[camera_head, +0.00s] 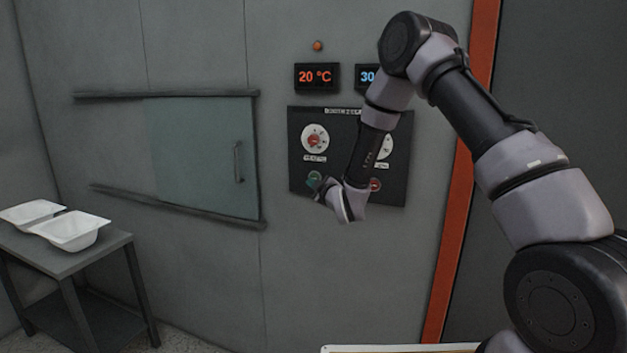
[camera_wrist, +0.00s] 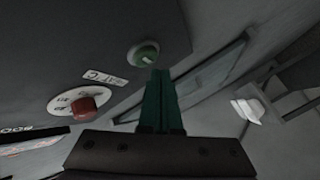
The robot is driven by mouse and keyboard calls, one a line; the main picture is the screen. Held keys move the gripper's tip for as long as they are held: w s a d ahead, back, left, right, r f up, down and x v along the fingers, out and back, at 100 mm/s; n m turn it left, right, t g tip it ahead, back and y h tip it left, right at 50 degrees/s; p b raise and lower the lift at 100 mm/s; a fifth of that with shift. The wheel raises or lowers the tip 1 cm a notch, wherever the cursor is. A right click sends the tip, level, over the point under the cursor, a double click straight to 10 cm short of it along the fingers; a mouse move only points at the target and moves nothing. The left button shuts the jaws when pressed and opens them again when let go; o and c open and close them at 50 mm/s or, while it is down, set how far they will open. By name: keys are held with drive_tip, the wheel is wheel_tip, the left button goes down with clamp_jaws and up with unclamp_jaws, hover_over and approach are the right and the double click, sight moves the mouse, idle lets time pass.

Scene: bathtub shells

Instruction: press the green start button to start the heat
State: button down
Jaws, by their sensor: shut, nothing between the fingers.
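The green start button (camera_head: 314,178) is at the lower left of the dark control panel (camera_head: 300,150). In the wrist view the green button (camera_wrist: 143,54) is near the top middle, just beyond the fingertips. My gripper (camera_wrist: 161,72) is shut and empty, its green fingers together. In the head view my gripper (camera_head: 322,190) is close to the button, at its lower right. I cannot tell whether the fingertips touch the button. A red button (camera_head: 375,184) is at the panel's lower right, partly behind my arm.
The panel has a left dial (camera_head: 315,139) and a right dial (camera_head: 385,147), partly hidden. Above are a red "20 °C" display (camera_head: 317,77), a blue display (camera_head: 367,76) and an orange lamp (camera_head: 318,46). A sliding door (camera_head: 205,155) and a table with white shells (camera_head: 72,230) are left.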

drive_tip(key=shift+w, duration=0.1)
idle(0.3)
drive_tip(key=shift+w+d, duration=0.15)
drive_tip(key=shift+w, duration=0.15)
drive_tip(key=shift+w+d, duration=0.15)
drive_tip(key=shift+w, duration=0.25)
idle(0.6)
drive_tip(key=shift+s, duration=0.1)
drive_tip(key=shift+s+a, duration=0.3)
drive_tip(key=shift+s, duration=0.4)
drive_tip(key=shift+s, duration=0.1)
drive_tip(key=s, duration=0.1)
drive_tip(key=s+a, duration=0.1)
drive_tip(key=s, duration=0.2)
drive_tip(key=shift+s+a, duration=0.25)
drive_tip(key=shift+a, duration=0.1)
idle(0.6)
